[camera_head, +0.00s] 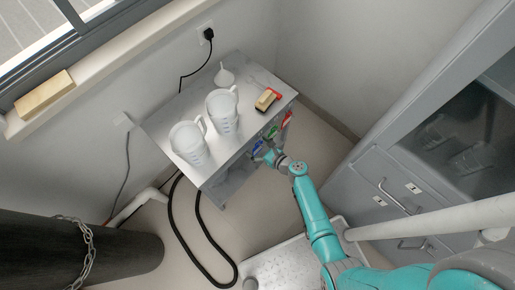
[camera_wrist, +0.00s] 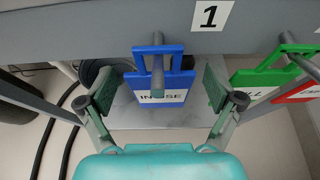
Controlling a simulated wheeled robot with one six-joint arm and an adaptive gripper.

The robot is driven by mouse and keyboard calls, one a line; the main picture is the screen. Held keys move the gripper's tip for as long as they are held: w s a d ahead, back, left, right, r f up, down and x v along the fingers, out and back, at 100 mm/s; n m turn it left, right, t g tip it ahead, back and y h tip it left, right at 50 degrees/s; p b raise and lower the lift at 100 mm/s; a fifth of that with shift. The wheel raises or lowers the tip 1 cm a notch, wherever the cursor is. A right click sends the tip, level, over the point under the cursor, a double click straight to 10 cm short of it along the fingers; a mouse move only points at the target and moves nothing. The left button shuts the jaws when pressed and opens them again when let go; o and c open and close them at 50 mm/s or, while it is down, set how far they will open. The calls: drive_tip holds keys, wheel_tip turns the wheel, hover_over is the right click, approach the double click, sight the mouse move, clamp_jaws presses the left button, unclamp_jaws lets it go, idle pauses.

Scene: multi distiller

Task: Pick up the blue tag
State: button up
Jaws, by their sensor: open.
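The blue tag (camera_wrist: 179,84) hangs from a grey peg on the table's front edge in the wrist view. It has an open frame at its top around the peg and a white label reading roughly "IN USE", partly hidden by the peg's end. My gripper (camera_wrist: 160,88) is open, with one finger on each side of the tag and gaps between them and it. Nothing is held. In the head view, a small patch of the blue tag (camera_head: 257,146) shows at the table's front edge, beside my gripper (camera_head: 267,153).
A green tag (camera_wrist: 262,79) and a red tag (camera_wrist: 300,92) hang to the right of the blue one. On the table (camera_head: 160,122) stand two white jugs (camera_head: 222,112), a funnel (camera_head: 224,76) and a brush (camera_head: 266,100). A grey cabinet (camera_head: 385,185) stands at right. A black hose (camera_head: 190,240) loops below.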

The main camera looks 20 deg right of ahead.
drive_tip(key=c, duration=1)
drive_tip(key=shift+c, duration=0.2)
drive_tip(key=shift+s, duration=0.1)
drive_tip(key=shift+s+d+r, duration=0.15)
drive_tip(key=shift+s+r, duration=0.15)
drive_tip(key=shift+r, duration=0.1)
drive_tip(key=r+v, duration=0.1)
drive_tip(key=v, duration=1.4)
drive_tip(key=shift+w+r, duration=0.2)
drive_tip(key=shift+w, duration=0.1)
